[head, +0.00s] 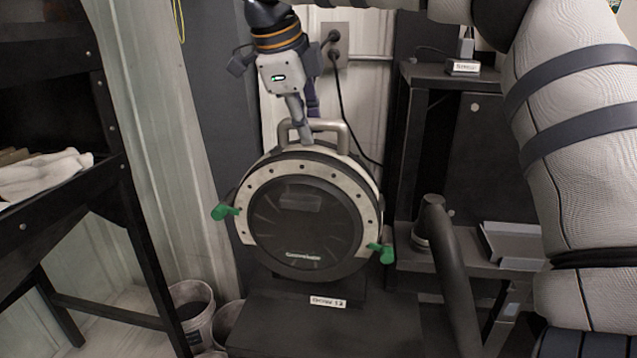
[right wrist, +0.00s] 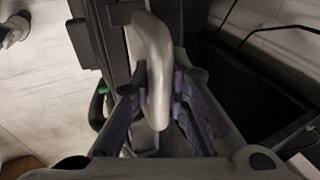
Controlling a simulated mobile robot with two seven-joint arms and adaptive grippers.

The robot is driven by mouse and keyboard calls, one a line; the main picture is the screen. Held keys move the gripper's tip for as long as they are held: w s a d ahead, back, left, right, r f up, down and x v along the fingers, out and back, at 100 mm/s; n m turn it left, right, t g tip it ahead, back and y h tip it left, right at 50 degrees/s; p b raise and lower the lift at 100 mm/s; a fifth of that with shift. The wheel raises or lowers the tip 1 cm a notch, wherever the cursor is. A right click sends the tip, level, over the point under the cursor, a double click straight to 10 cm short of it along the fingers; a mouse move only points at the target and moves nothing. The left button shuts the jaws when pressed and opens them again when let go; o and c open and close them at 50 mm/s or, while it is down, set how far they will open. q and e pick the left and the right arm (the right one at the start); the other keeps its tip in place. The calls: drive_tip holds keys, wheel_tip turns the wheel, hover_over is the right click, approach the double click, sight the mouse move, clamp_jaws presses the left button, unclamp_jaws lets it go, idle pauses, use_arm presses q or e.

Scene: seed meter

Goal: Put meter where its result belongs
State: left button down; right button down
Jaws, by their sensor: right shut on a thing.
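The seed meter (head: 302,222) is a round unit with a pale bolted ring, a dark ribbed disc and two green knobs. It is upright, with its face toward me. Its metal handle (head: 345,136) rises from the top and also shows large in the right wrist view (right wrist: 154,60). My right gripper (head: 303,133) comes down from above and is shut on the handle, with purple finger pads on both sides of it. The meter's lower edge is at a dark stand (head: 327,330) with a small white label; I cannot tell whether it rests there. My left gripper is not in view.
A dark cabinet (head: 477,160) with a small labelled box (head: 463,67) on top stands at the right. A metal tray (head: 515,243) lies on a lower surface there. A black rack (head: 95,200) holding white cloth (head: 40,176) is at the left. A bucket (head: 192,308) stands on the floor.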

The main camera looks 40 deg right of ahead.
wheel_tip(320, 180, down, 9)
idle(0.5)
drive_tip(key=shift+f, duration=0.1)
drive_tip(key=c, duration=1.6)
unclamp_jaws()
drive_tip(key=shift+s+f, duration=0.15)
drive_tip(key=shift+f, duration=0.05)
drive_tip(key=shift+o, duration=0.2)
drive_tip(key=v, duration=1.2)
